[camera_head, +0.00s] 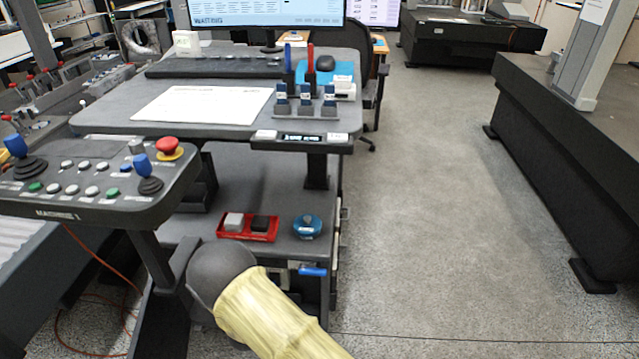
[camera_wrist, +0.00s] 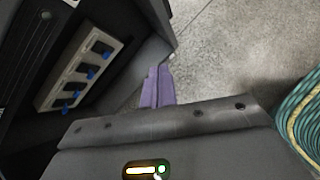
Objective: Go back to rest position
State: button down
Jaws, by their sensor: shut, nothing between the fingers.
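My gripper (camera_wrist: 158,72) shows in the wrist view as two purple fingers pressed together, with nothing between them. They point up the picture, with speckled grey floor beyond them. In the head view my arm, in a pale yellow sleeve with a dark rounded joint, reaches in at the bottom centre, in front of the desk's lower shelf. The gripper itself cannot be made out there.
The desk (camera_head: 225,124) stands just ahead, its lower shelf holding a red tray (camera_head: 262,238) and a blue round object (camera_head: 307,226). A control console (camera_head: 100,207) is at left. A long dark block (camera_head: 560,165) stands at right. The floor (camera_head: 430,200) between is clear.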

jog(key=s+d+r+m+g, duration=0.2)
jog(key=d+r+m+g, duration=0.3)
jog(key=d+r+m, duration=0.85)
jog(key=s+d+r+m+y, duration=0.2)
jog(key=s+d+r+m, duration=0.35)
jog(key=r+m, duration=0.2)
jog(key=s+d+r+m+y, duration=0.2)
jog(key=s+d+r+m, duration=0.3)
jog(key=d+r+m, duration=0.3)
notch_tip(320, 180, up, 21)
jog(key=a+n+p, duration=0.1)
jog(key=p, duration=1.9)
jog(key=shift+s+a, duration=0.2)
jog(key=shift+a, duration=0.1)
jog(key=shift+f, duration=0.1)
jog(key=shift+w, duration=0.1)
